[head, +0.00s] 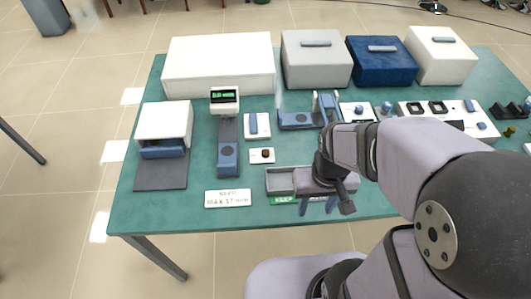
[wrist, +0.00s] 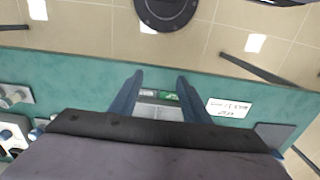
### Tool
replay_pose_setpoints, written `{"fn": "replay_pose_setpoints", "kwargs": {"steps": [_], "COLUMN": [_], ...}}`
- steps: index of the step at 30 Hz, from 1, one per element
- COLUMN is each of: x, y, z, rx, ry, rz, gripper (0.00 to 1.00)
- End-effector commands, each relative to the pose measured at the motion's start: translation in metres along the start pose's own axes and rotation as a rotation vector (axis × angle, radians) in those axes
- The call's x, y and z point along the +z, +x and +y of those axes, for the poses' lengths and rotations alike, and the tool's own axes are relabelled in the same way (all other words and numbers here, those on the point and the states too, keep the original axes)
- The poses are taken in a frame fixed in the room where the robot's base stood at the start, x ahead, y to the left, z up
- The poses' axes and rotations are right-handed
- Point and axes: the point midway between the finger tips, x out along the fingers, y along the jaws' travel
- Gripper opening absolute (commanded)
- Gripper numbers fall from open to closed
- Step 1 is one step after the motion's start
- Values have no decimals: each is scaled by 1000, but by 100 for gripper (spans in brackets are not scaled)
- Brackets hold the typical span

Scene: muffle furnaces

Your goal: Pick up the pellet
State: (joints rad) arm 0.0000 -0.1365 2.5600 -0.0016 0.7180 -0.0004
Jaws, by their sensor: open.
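A small dark brown lump (head: 265,153), which looks like the pellet, sits on a small white block (head: 256,158) near the middle of the table in the head view. I cannot make it out in the wrist view. My gripper (head: 317,206) hangs over the front of the table, to the right of and nearer than the pellet. Its two blue fingers are apart with nothing between them, as the wrist view also shows (wrist: 157,97). A grey tray (head: 280,181) with a green KEEP label (head: 283,199) lies partly hidden under my gripper.
A blue-grey stand with a lit display (head: 224,96) stands left of the pellet. A white furnace with a blue front (head: 164,125) is farther left. Several boxes, including a blue one (head: 381,61), line the back. A white sign (head: 228,198) lies near the front edge.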

Motion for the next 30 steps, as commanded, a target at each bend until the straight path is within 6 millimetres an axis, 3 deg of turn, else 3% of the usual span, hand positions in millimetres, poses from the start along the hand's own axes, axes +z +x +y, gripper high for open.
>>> {"fn": "replay_pose_setpoints", "kwargs": {"steps": [5, 8, 11, 21, 24, 30], "x": [-9, -27, -56, -185, -215, -254], "y": [-1, -3, -5, 6, 15, 30], "z": [-1, -4, -10, -51, -66, -88], "rx": [0, 0, 0, 1, 1, 0], "ry": [24, 75, 162, 602, 724, 903], "rz": [-1, 0, -2, -4, -4, -2], "gripper": [43, 43, 43, 43, 43, 43]}}
